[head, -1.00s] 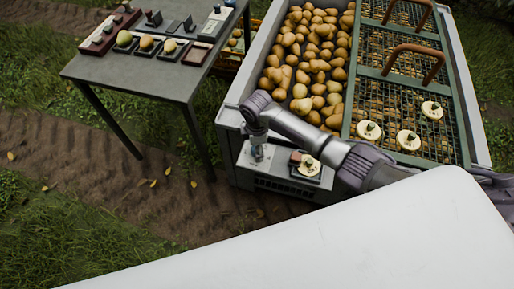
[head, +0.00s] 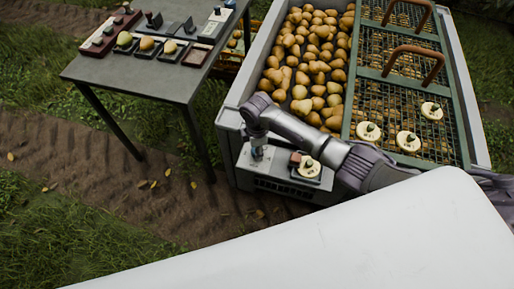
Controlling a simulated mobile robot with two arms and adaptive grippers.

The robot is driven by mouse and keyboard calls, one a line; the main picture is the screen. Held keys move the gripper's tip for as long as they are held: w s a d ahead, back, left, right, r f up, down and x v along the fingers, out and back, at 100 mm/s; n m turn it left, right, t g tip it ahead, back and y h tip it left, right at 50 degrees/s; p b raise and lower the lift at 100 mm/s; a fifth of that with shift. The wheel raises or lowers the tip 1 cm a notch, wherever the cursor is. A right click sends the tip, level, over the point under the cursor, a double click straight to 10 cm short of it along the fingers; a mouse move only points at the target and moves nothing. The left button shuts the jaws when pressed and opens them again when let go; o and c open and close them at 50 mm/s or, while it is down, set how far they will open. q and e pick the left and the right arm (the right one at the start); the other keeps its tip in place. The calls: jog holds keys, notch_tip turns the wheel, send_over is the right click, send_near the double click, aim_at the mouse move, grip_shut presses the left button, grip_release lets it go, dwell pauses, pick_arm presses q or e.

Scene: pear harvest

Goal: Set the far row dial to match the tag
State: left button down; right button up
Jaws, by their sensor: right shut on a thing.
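My right gripper (head: 258,156) points down at the left part of a grey box (head: 285,186) on the near side of the pear bin. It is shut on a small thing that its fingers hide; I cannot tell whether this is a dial. A cream disc with a dark knob (head: 308,168) sits on the box to the right of the gripper, apart from it, beside a reddish-brown block (head: 295,158). Similar discs (head: 368,131) lie on the mesh cover. I cannot tell which is the far row dial, and no tag is readable. My left gripper is not in view.
The bin (head: 230,117) holds many pears (head: 310,60) under a half cover of green-framed mesh (head: 395,100) with brown handles. A grey table (head: 180,85) at upper left carries pears in small trays, a red strip (head: 110,35) and small devices. Bare soil lies between them.

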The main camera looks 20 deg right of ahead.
jog(key=shift+r+n+p, duration=0.15)
jog(key=shift+n+p, duration=0.25)
jog(key=shift+n, duration=0.5)
jog(key=n, duration=0.2)
jog(key=shift+n+p, duration=0.3)
jog(key=shift+n, duration=0.1)
jog(key=n, duration=0.3)
jog(key=shift+n, duration=1.7)
jog(key=o, duration=1.1)
jog(key=shift+o, duration=0.2)
